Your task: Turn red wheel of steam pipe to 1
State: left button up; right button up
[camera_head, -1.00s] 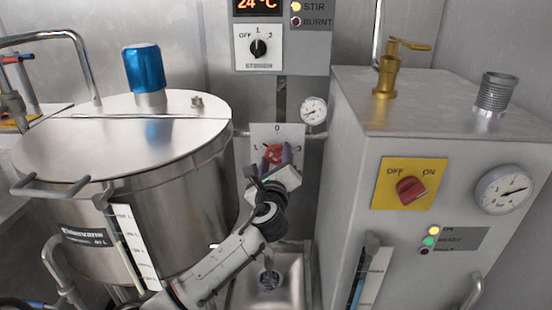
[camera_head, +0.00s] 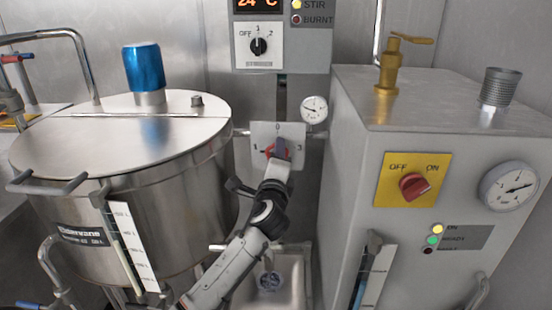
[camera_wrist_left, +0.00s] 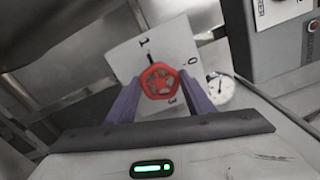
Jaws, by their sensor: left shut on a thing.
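The red wheel (camera_head: 270,151) sits in front of a light dial plate (camera_head: 291,131) marked 1 at left, 0 at top and 3 at right. My left gripper (camera_head: 281,150) reaches it from below and partly covers it. In the left wrist view the red wheel (camera_wrist_left: 160,81) is between the two purple fingers of my left gripper (camera_wrist_left: 160,90), which is shut on it. A thin dark pointer above the wheel in that view points toward the 1. My right gripper is not in view.
A large steel kettle (camera_head: 170,190) stands left of my left arm. A steel boiler box (camera_head: 345,160) with a red knob (camera_head: 414,186) stands at right. A small gauge (camera_head: 314,108) is right of the dial plate. A sink (camera_head: 290,275) lies below.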

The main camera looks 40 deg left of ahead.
pick_arm(q)
jog(key=shift+f, duration=0.1)
dwell(0.3)
jog(key=o, duration=1)
jog(key=shift+o, duration=0.2)
jog(key=shift+s+d, duration=0.1)
jog(key=v, duration=1)
jog(key=shift+d, duration=0.1)
